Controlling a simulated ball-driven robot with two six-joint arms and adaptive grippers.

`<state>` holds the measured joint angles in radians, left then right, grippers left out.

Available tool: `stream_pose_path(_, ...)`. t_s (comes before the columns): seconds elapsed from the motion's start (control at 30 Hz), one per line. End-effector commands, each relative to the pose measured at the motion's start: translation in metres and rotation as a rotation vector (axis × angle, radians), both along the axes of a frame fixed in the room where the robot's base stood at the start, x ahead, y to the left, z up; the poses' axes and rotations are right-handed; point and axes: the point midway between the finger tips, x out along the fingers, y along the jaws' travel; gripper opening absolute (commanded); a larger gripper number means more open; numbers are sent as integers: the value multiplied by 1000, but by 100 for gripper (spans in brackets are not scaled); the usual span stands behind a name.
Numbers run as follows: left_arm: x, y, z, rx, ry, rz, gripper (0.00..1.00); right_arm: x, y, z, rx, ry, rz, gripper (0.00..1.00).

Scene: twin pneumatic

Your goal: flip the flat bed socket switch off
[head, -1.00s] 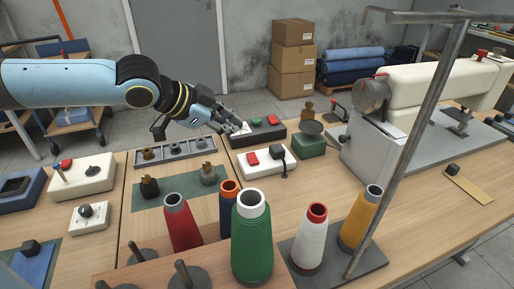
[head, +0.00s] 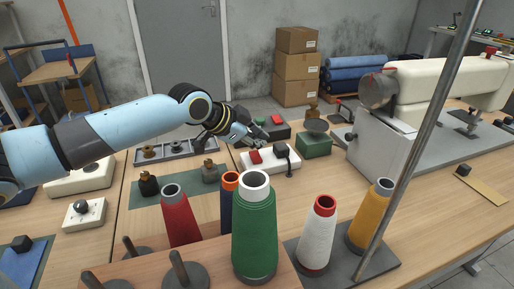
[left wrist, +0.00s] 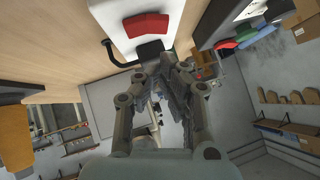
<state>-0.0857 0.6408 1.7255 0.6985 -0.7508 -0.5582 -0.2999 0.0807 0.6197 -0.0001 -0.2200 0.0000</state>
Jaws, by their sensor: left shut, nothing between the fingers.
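A white socket box (head: 252,168) with a red rocker switch (head: 255,157) and a black plug (head: 281,149) stands on the bench. In the left wrist view the red switch (left wrist: 146,25) and black plug (left wrist: 150,50) show at the top. I cannot tell from the picture which side of the switch is pressed. My left gripper (head: 264,134) is shut and empty, just behind and above this box, apparently clear of the switch. Its fingers also show in the left wrist view (left wrist: 176,98). My right gripper is not in view.
A dark box (head: 281,132) with a red part stands behind the white box, partly hidden by my gripper. A green block (head: 314,147) stands to the right. Thread cones, including a green one (head: 254,230), stand in front. The sewing machine (head: 440,85) is at the right.

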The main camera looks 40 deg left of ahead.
Motion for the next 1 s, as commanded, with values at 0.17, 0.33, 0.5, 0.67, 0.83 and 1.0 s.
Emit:
stream_pose_path(0.17,2,5,-14,0,-1,0,0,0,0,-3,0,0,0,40)
stream_pose_path(0.33,3,6,-17,0,-2,0,0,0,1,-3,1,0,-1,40)
stream_pose_path(0.5,3,6,-17,0,-2,0,0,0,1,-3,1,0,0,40)
stream_pose_path(0.67,5,10,-24,0,-3,1,0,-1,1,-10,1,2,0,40)
stream_pose_path(0.83,8,15,-26,0,-4,0,0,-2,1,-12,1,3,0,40)
stream_pose_path(1.0,7,14,-25,-1,-3,0,0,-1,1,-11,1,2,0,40)
